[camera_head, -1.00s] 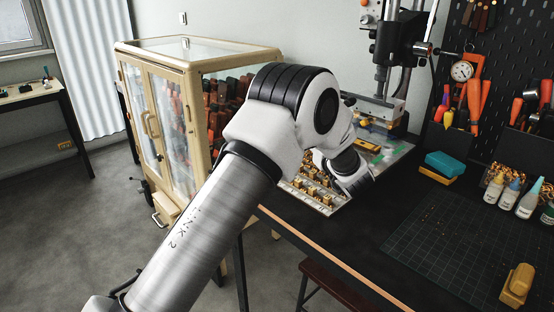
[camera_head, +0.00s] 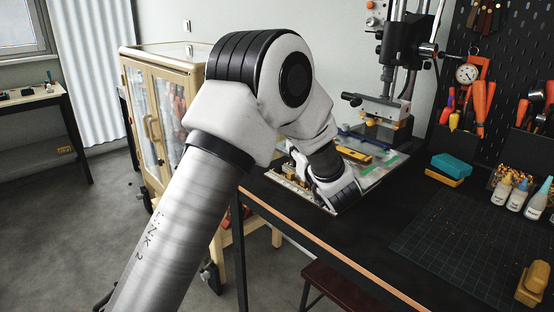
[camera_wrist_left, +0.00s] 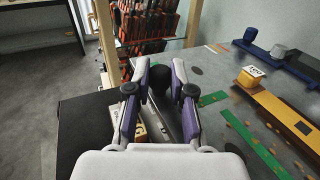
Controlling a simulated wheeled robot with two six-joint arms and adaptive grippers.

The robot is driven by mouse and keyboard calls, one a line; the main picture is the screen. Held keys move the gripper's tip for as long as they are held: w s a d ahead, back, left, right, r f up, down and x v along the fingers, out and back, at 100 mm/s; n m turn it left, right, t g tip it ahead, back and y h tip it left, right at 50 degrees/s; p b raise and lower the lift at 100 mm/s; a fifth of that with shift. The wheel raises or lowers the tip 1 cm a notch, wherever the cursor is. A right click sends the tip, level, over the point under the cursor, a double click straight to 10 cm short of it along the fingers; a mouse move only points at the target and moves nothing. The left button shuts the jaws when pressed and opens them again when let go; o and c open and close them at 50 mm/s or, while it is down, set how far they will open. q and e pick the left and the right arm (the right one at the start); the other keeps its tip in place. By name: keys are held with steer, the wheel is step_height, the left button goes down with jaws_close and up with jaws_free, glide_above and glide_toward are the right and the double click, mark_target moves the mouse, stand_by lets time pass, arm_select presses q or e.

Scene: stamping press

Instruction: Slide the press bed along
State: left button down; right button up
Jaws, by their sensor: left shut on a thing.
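The stamping press (camera_head: 392,62) stands at the back of the bench in the head view. Its grey metal bed plate (camera_head: 372,172) has green strips and a yellow bar (camera_head: 356,154) and also shows in the wrist view (camera_wrist_left: 235,95). My left gripper (camera_wrist_left: 161,70) has its two purple-and-grey fingers closed around a dark round knob (camera_wrist_left: 161,80) at the plate's left side. What lies under the knob is partly hidden by the fingers. In the head view my left arm hides the gripper. My right gripper is in neither view.
A glass-fronted cabinet (camera_head: 165,120) stands left of the bench. The black bench (camera_head: 345,238) is clear in front of the plate. A teal box (camera_head: 451,165), bottles (camera_head: 519,194) and a cutting mat (camera_head: 450,250) lie to the right.

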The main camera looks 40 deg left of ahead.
arm_select(q)
steer(key=shift+s+b, duration=0.6)
steer(key=shift+s, duration=0.55)
steer(key=shift+s+a+r+b, duration=0.15)
steer(key=shift+s+b, duration=0.75)
steer(key=shift+s, duration=0.75)
steer(key=c, duration=0.9)
jaws_free()
steer(key=shift+s+r, duration=0.1)
steer(key=shift+r, duration=0.05)
steer(key=shift+c, duration=0.2)
steer(key=shift+d, duration=0.2)
steer(key=s+a+v, duration=0.1)
steer(key=v, duration=0.7)
steer(key=shift+s+d+r, duration=0.2)
steer(key=shift+s+r, duration=0.1)
steer(key=shift+s, duration=0.2)
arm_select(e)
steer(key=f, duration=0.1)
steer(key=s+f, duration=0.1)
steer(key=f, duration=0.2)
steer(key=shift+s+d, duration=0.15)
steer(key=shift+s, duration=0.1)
arm_select(q)
steer(key=shift+r+t, duration=0.1)
steer(key=shift+t, duration=0.2)
